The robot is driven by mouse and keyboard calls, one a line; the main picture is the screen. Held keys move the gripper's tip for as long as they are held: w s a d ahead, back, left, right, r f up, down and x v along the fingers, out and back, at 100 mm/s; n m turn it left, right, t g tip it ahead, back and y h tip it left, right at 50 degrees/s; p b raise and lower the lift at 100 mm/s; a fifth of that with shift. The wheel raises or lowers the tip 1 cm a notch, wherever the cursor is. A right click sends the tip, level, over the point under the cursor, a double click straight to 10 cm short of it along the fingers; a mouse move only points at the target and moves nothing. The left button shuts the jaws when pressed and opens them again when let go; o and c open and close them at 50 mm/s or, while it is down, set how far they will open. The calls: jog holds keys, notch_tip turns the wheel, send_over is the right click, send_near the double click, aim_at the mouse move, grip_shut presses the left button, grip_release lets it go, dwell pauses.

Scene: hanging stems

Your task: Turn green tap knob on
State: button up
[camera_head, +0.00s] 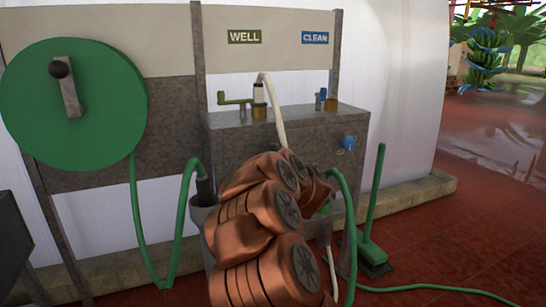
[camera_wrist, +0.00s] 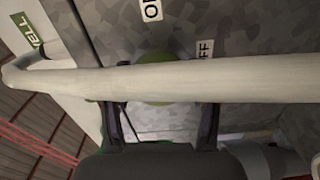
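In the wrist view a round green knob (camera_wrist: 157,60) sits on the grey speckled panel (camera_wrist: 225,25), mostly hidden behind a pale hose (camera_wrist: 255,84) that crosses the whole picture. Part of an "ON" label (camera_wrist: 151,10) and an "OFF" label (camera_wrist: 205,50) shows near it. My gripper (camera_wrist: 160,115) is open, its two dark fingers apart on the left and right of the knob. The hose hides the fingertips, so I cannot tell whether they touch the knob. In the head view my copper arm hides the gripper and the green knob.
The grey cabinet (camera_head: 225,140) carries a green-handled tap (camera_head: 237,99), a blue tap (camera_head: 322,94) and a blue knob (camera_head: 347,143). A white hose (camera_head: 276,108) hangs down in front of it. A green hose reel (camera_head: 105,110) is left; a green-handled brush (camera_head: 373,215) stands right.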

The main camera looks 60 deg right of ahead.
jog(key=o, duration=0.3)
jog(key=shift+s, duration=0.1)
jog(key=v, duration=1.2)
dwell(0.6)
